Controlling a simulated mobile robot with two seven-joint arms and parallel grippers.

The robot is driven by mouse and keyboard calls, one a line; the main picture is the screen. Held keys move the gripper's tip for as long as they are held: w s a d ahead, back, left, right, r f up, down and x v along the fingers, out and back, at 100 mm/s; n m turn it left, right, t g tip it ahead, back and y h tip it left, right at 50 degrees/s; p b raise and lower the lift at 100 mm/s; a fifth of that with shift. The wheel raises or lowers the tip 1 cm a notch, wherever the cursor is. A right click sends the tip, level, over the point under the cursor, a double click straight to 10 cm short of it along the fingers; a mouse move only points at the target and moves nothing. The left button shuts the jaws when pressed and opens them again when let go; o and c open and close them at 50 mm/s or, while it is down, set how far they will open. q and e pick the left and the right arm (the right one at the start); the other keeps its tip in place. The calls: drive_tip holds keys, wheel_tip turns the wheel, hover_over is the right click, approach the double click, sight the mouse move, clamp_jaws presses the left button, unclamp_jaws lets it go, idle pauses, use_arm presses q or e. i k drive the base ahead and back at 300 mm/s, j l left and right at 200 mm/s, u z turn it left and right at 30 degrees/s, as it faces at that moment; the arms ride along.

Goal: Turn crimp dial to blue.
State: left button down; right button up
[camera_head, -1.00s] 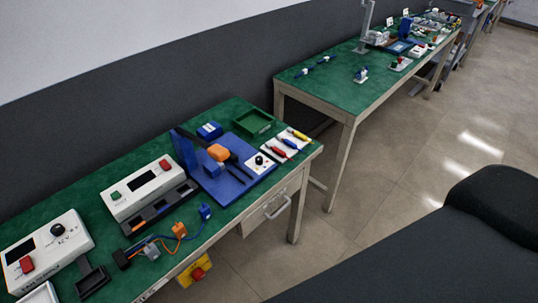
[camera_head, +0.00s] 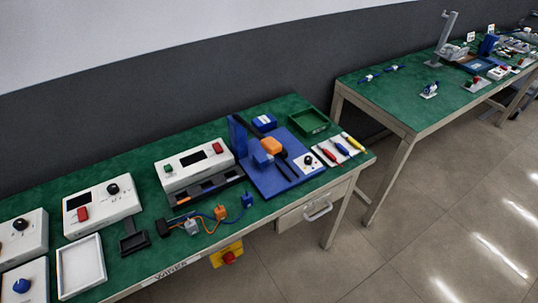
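A blue station base (camera_head: 268,180) stands on the near green bench, with a blue upright, an orange block (camera_head: 271,145) and dark bars on it. At its right side is a small white plate with a black dial (camera_head: 309,160), which looks like the crimp dial. Small marks surround the dial, but they are too small to read, so I cannot tell which setting it points to. Neither my left nor my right gripper is in view.
Left of the station are a white box with a green button (camera_head: 192,170), another with a dial (camera_head: 101,205), and a white tray (camera_head: 80,268). Colored tools (camera_head: 340,151) lie to the right. Floor in front is clear. A second bench (camera_head: 420,97) stands behind right.

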sight(308, 159)
drive_tip(key=k+l+z, duration=0.2)
drive_tip(key=z, duration=0.15)
drive_tip(key=k+l+z, duration=0.35)
